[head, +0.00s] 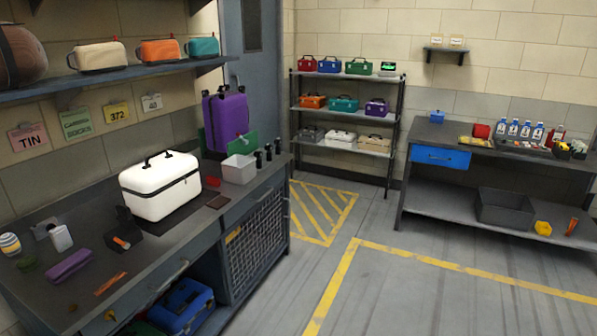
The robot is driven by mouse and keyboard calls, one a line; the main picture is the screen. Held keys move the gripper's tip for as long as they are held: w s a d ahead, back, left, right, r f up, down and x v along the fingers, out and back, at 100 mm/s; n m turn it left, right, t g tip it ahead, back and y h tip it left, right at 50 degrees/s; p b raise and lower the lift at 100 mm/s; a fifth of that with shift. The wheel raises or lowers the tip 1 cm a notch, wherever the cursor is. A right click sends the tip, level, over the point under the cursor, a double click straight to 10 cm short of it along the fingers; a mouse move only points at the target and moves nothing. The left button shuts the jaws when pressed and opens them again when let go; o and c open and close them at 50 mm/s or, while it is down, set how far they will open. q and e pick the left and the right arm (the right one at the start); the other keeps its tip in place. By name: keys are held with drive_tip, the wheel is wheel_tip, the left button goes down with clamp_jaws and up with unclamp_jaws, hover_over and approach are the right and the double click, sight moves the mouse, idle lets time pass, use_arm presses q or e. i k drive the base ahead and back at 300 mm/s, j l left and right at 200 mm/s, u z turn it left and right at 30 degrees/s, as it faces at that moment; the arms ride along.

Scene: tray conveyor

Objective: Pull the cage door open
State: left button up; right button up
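The cage door (262,243) is a dark wire-mesh panel in the front of the left workbench, below the worktop at its right end. It looks shut, roughly flush with the bench front. A small orange-yellow piece (233,236) shows at its upper left side; I cannot tell if it is a handle or a label. What lies behind the mesh is too dark to make out. Neither of my grippers is in view.
A blue case (182,305) sits in the open bay left of the door. The floor (310,270) before the door is clear.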

sight(233, 300)
drive_tip(key=i+l+u, duration=0.55)
drive_tip(key=l, duration=0.3)
drive_tip(key=i+l+u, duration=0.25)
drive_tip(key=i+l, duration=0.15)
drive_tip(key=l, duration=0.15)
drive_tip(key=i+l+z, duration=0.2)
drive_tip(key=i+l, duration=1.45)
drive_tip(key=i, duration=0.05)
